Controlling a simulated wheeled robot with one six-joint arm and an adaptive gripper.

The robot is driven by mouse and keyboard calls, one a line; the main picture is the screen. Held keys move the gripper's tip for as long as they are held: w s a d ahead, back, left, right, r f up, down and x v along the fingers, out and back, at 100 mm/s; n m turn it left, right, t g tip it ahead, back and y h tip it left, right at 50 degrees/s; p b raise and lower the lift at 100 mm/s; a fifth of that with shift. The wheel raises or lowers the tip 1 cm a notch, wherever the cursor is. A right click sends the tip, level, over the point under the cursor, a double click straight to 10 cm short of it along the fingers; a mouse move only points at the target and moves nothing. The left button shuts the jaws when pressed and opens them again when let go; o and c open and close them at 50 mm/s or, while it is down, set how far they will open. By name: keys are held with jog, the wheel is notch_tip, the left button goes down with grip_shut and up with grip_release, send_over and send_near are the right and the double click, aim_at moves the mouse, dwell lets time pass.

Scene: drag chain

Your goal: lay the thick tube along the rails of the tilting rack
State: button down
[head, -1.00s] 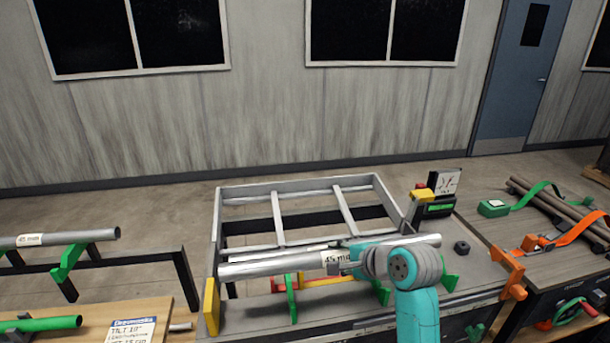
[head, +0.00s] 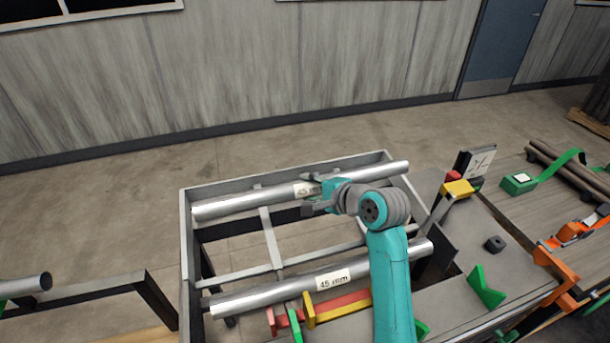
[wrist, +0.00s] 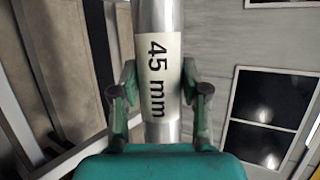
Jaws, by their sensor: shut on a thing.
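My gripper (head: 312,193) is shut on a thick silver tube (head: 245,203) near its "45 mm" label. The wrist view shows the fingers (wrist: 160,95) on either side of this tube (wrist: 158,20). The held tube stretches over the far part of the tilting rack (head: 186,240), roughly along its far rail; whether it touches is unclear. A second silver tube (head: 265,292), also labelled 45 mm, lies along the rack's near side. My arm hides part of it. Cross bars (head: 270,240) span the frame between the two tubes.
Red and yellow pieces (head: 340,304) and a green bracket (head: 293,318) sit by the near tube. A green V-block (head: 486,288) and a black block (head: 494,243) are on the right-hand surface.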

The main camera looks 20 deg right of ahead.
notch_tip(320, 180, down, 10)
jog(key=w, duration=0.1)
jog(key=shift+w, duration=0.35)
dwell(0.7)
jog(key=shift+f, duration=0.1)
jog(key=shift+c, duration=2.4)
grip_release()
jog(key=shift+f, duration=0.1)
jog(key=shift+s, duration=0.1)
jog(key=v, duration=1.2)
